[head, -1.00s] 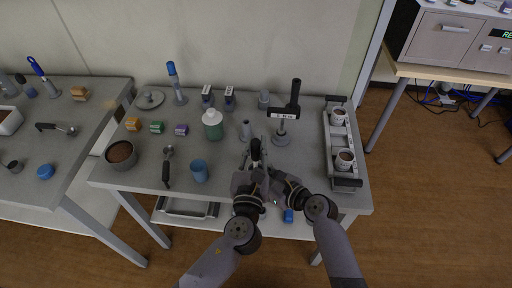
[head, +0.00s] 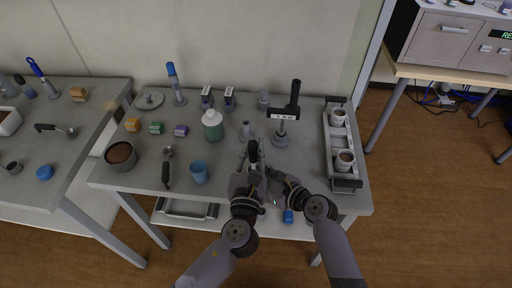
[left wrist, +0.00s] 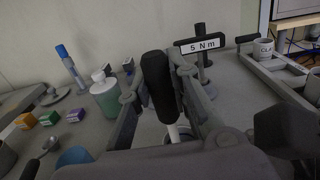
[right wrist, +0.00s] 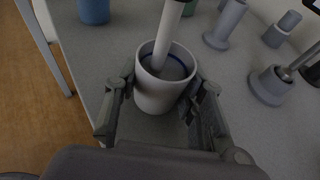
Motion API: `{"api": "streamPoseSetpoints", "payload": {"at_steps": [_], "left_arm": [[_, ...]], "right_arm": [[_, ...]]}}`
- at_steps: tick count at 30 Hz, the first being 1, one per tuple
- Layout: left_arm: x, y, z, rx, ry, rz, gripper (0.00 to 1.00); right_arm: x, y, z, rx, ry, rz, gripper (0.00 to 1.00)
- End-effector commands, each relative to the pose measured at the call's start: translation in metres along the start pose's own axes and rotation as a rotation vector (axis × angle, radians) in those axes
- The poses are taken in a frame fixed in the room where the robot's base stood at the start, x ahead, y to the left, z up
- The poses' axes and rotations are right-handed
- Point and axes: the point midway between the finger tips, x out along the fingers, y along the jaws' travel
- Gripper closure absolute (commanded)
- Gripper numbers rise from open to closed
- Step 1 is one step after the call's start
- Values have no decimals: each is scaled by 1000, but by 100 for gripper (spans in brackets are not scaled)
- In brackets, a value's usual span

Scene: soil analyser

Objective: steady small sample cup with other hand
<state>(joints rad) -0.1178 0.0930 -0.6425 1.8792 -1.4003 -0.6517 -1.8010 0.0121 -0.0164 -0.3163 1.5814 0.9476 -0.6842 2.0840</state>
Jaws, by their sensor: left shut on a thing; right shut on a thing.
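The small sample cup (right wrist: 157,101), pale grey with a blue ring inside, is between the fingers of my right gripper (right wrist: 162,92), which is shut on it. A light rod (right wrist: 167,35) reaches down into the cup. My left gripper (left wrist: 165,90) is shut on the black handle (left wrist: 158,85) of the tool with this light shaft, above the cup. In the head view, the left gripper (head: 253,165) is at the table's front half, and the arms largely hide the cup. The cup's contents are hard to make out.
A blue cup (head: 199,171) and a green bottle (head: 212,126) stand to the left. A torque tool marked 5 N m (head: 284,116) stands close behind the grippers. A rack (head: 329,149) with two white cups is at the right. The table's front edge is near.

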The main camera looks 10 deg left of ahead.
Motion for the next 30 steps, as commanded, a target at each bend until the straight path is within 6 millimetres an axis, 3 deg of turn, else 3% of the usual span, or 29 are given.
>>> {"api": "streamPoseSetpoints", "payload": {"at_steps": [5, 15, 30], "left_arm": [[6, -12, 1, -1, -2, 1, 100], [4, -5, 2, -3, -1, 0, 100], [5, -5, 41, -4, -4, 0, 100]], "right_arm": [[0, 0, -2, 0, 3, 1, 96], [0, 0, -1, 0, 3, 1, 96], [0, 0, -1, 0, 3, 1, 96]]}}
